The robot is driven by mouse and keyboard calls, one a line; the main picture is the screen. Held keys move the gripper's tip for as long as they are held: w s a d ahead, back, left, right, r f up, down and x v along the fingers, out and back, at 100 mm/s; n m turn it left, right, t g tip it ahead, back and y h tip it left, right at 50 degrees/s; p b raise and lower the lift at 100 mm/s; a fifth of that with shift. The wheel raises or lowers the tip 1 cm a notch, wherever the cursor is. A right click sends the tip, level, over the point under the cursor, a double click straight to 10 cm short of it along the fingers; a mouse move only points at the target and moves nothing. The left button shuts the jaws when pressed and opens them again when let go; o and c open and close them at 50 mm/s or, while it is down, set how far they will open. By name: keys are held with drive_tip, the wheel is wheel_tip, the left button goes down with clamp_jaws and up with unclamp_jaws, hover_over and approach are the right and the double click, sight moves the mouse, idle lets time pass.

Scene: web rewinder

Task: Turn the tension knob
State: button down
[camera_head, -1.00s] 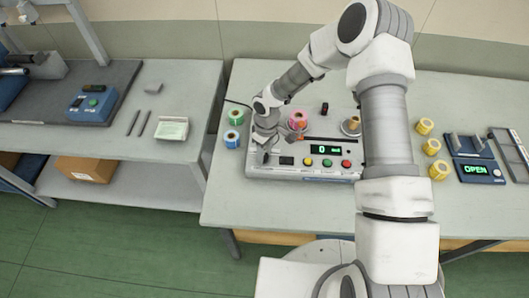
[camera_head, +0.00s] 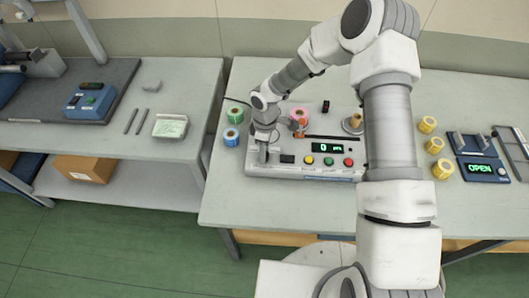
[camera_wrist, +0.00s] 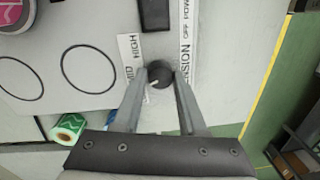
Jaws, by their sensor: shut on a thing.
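The tension knob (camera_wrist: 158,72) is a dark round knob with a white pointer line on the rewinder's light grey top panel. In the wrist view it stands between printed labels, one reading "HIGH" and one ending in "NSION". My gripper (camera_wrist: 160,85) is shut on the knob, with one finger on each side of it. In the head view my gripper (camera_head: 263,155) is at the left end of the rewinder (camera_head: 300,172), and my wrist hides the knob there. The display (camera_head: 331,148) shows a green 0.
Green and blue label rolls (camera_head: 231,137) stand just left of the rewinder. A pink roll (camera_head: 299,115) sits on the machine behind my gripper. Several yellow rolls (camera_head: 434,145) and a unit reading OPEN (camera_head: 482,169) are to the right. The front of the table is clear.

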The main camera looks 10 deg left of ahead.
drive_tip(key=shift+n+b, duration=0.5)
drive_tip(key=shift+n, duration=1.6)
drive_tip(key=shift+a, duration=0.1)
drive_tip(key=shift+c, duration=2.3)
unclamp_jaws()
drive_tip(key=shift+r, duration=0.15)
wheel_tip(320, 180, up, 17)
drive_tip(key=w, duration=0.1)
drive_tip(key=shift+a+r, duration=0.1)
